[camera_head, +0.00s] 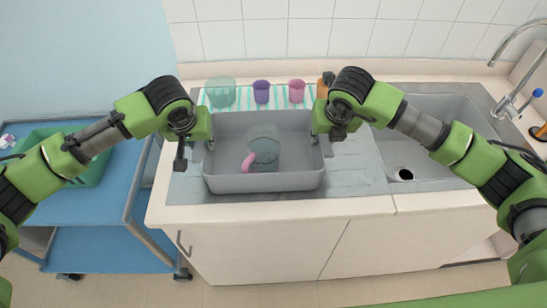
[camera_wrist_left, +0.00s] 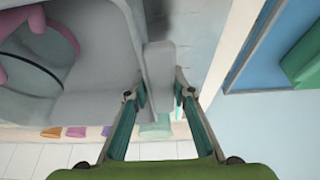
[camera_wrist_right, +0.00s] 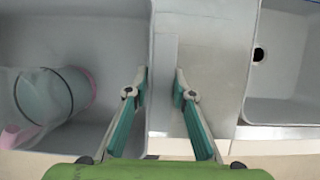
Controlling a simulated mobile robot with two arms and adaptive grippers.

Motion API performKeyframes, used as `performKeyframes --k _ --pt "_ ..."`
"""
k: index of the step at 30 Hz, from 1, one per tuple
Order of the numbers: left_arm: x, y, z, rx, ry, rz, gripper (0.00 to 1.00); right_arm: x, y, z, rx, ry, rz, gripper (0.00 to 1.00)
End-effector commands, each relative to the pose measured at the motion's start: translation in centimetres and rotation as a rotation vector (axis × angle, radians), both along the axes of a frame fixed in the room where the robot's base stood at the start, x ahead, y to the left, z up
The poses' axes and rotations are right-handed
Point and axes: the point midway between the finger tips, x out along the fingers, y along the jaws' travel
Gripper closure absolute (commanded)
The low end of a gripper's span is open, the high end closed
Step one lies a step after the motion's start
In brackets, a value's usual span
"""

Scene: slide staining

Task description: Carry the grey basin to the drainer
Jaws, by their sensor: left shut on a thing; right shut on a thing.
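The grey basin (camera_head: 228,180) is in front of me over the steel drainer (camera_head: 352,165) left of the sink; I cannot tell whether it touches the steel. A clear jug (camera_head: 263,145) with a pink handle is inside it. My left gripper (camera_head: 196,150) is shut on the basin's left grip; its fingers straddle the tab in the left wrist view (camera_wrist_left: 160,88). My right gripper (camera_head: 324,143) is shut on the right grip, with fingers either side of it in the right wrist view (camera_wrist_right: 161,84). The basin looks about level.
A striped mat (camera_head: 240,97) behind the basin holds a teal bowl (camera_head: 220,91), a purple cup (camera_head: 261,91), a pink cup (camera_head: 296,91) and an orange cup (camera_head: 322,88). The empty sink (camera_head: 430,125) is at right. A blue cart (camera_head: 115,205) with a green tray (camera_head: 92,172) stands left.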

Motion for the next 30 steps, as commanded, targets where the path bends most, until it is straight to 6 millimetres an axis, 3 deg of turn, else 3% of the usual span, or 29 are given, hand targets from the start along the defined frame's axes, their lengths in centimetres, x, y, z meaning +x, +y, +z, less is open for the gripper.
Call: performKeyframes --k 1,3,16,30 --pt "0.0 0.4 -0.2 0.009 0.001 0.004 0.72 0.0 -0.3 -0.2 -0.008 0.000 -0.003 0.72" --pt "0.0 0.4 -0.1 0.008 0.001 0.003 0.60 0.0 -0.3 -0.1 -0.007 0.001 -0.003 0.60" --pt "-0.3 0.1 0.7 0.002 -0.001 0.001 0.60 0.0 -0.1 0.0 -0.002 0.000 -0.001 0.60" --pt "-3.7 0.1 9.1 0.003 -0.003 0.001 0.60 0.0 0.0 -0.1 -0.001 0.000 0.000 0.60"
